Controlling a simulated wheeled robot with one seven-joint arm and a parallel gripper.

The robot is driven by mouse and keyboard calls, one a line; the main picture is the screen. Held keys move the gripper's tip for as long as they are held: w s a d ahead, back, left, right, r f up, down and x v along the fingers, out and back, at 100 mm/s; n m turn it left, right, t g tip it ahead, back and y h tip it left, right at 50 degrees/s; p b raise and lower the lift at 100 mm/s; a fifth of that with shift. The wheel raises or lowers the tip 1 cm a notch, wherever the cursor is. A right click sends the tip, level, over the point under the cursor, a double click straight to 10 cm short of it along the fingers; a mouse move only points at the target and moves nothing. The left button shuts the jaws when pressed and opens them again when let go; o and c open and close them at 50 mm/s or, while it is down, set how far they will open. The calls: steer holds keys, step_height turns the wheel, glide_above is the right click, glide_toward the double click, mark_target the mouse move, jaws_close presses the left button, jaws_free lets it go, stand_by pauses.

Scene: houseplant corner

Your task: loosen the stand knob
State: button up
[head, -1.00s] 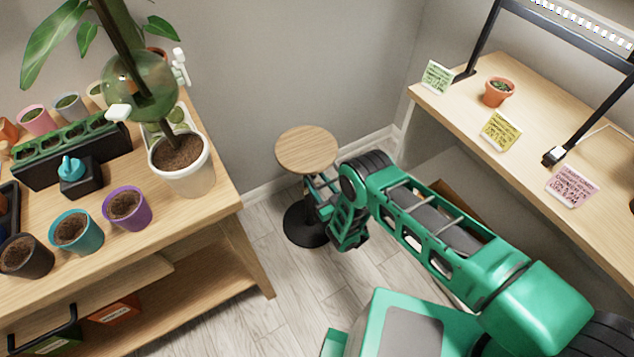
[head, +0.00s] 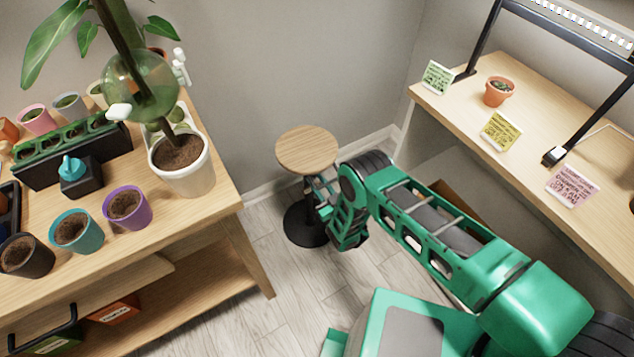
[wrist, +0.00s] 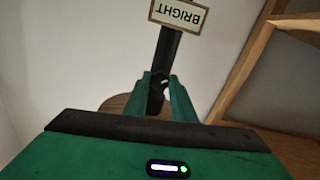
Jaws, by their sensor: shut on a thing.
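The stand (head: 307,150) is a small round wooden top on a black post and a round black base, on the floor between the two benches. My gripper (head: 316,186) is at the post, just under the top. In the wrist view, the black post (wrist: 169,50) runs up from between my green fingers. My gripper (wrist: 160,92) is shut on the dark stand knob (wrist: 156,96) there. Most of the knob is hidden by the fingers, and in the head view I cannot make it out.
A wooden bench (head: 150,250) with several pots stands on the left; a large plant in a white pot (head: 182,165) is near its corner. A shelf (head: 470,110) with cards is on the right. A "BRIGHT" sign (wrist: 179,14) shows upside down in the wrist view.

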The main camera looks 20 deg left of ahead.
steer(key=n, duration=1.8)
steer(key=shift+n, duration=0.4)
steer(key=n, duration=0.3)
steer(key=shift+n, duration=0.3)
steer(key=n, duration=0.3)
steer(key=shift+d+n, duration=0.15)
steer(key=shift+n, duration=1.45)
